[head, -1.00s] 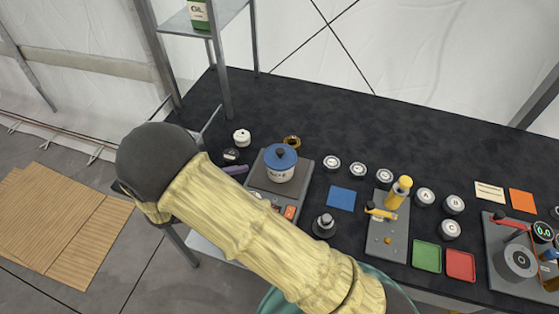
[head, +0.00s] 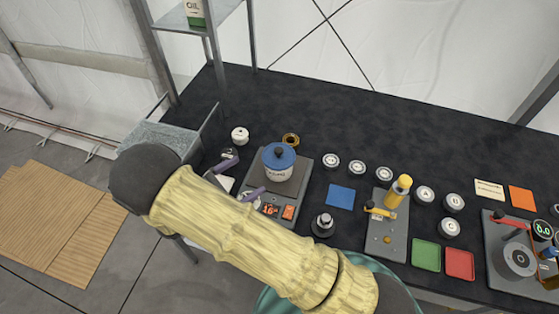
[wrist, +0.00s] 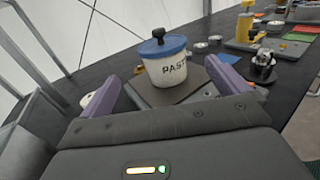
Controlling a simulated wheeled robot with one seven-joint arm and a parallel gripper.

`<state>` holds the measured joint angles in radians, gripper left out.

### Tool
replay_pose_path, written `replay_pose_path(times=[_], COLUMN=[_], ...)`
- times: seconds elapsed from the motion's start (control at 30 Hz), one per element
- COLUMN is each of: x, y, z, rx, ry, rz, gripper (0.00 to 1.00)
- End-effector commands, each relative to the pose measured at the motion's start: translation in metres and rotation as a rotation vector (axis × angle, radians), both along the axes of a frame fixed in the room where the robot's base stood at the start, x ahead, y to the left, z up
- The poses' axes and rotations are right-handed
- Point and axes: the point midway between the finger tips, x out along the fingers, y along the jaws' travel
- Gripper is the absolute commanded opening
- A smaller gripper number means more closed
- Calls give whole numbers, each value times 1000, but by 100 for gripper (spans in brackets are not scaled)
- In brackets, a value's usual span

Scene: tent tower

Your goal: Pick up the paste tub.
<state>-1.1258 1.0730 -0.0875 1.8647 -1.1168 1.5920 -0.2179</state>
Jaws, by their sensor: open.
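The paste tub is a white pot with a blue lid and dark knob (head: 278,164), standing upright on a grey scale-like plate (head: 303,180) in the head view. In the wrist view the paste tub (wrist: 166,64) stands ahead of my gripper, its "PAST" lettering facing me. My gripper (wrist: 165,92) is open, with its purple fingers spread to the left and right of the tub's lower part in the picture. The tub appears beyond the fingertips, and I see no contact. In the head view my gripper (head: 240,175) is left of the tub and partly hidden by my arm.
A white lidded jar (head: 240,135) and a brass ring (head: 291,140) stand near the tub. The table's back is clear.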

Motion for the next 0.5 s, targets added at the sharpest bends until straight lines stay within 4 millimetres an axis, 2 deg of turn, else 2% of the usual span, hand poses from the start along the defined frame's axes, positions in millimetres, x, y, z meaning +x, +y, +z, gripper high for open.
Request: replay_pose_path(times=[0.3,0.5], x=[33,39], y=[-47,-54], z=[2,0], rx=[-2,0], ry=[1,1], rz=[-8,-8], gripper=[100,100])
